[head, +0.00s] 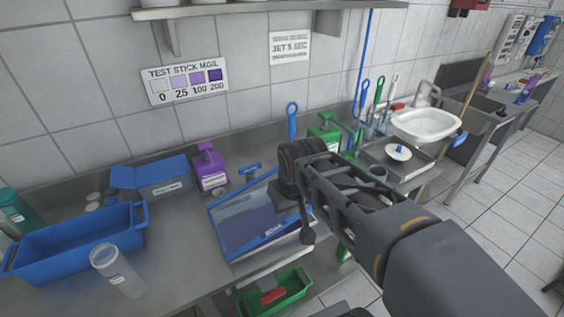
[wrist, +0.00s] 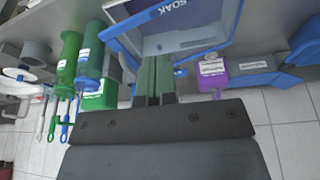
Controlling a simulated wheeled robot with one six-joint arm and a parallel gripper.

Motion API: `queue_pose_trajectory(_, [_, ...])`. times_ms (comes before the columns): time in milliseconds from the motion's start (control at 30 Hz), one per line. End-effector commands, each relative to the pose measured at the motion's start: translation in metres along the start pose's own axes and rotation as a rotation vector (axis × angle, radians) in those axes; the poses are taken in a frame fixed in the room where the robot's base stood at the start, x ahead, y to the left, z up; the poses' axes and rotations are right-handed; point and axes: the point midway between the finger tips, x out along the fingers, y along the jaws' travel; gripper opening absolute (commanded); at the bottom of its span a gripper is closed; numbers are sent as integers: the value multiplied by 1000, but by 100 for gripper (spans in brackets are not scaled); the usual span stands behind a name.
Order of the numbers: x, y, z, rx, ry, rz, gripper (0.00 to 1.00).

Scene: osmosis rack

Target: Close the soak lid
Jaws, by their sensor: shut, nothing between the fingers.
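The soak tray (head: 224,247) is a blue-rimmed box marked SOAK on the steel counter in the middle of the head view. A pale, see-through-looking panel crosses its back part and dark purple shows in front; I cannot tell the lid's exact angle. In the wrist view, the blue rim (wrist: 125,47) and SOAK label are at the top. My gripper (wrist: 160,62) is shut and empty, its green fingers together beside the blue rim; contact is unclear. In the head view, my arm covers the tray's right side.
A purple bottle (head: 208,168) and a blue box (head: 150,178) stand behind and left. A blue bin (head: 75,240) and clear cylinder (head: 117,270) are at left. A green crate (head: 274,293) is below the front edge. Green bottles and brushes stand behind my arm.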

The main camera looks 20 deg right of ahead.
Motion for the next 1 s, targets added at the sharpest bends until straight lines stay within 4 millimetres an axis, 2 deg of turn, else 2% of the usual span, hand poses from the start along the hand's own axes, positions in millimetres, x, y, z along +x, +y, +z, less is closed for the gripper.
queue_pose_trajectory(33, [-10,8,-23,-3,-28,6,0])
queue_pose_trajectory(200, [-22,38,-95,-37,-131,18,0])
queue_pose_trajectory(333, [-20,60,-140,-65,-200,16,0])
queue_pose_trajectory(500, [-10,85,-177,-89,-266,8,0])
queue_pose_trajectory(700, [0,101,-193,-100,-304,2,0])
queue_pose_trajectory(867, [16,105,-191,-100,-312,0,0])
queue_pose_trajectory(1000, [40,106,-183,-99,-313,0,0])
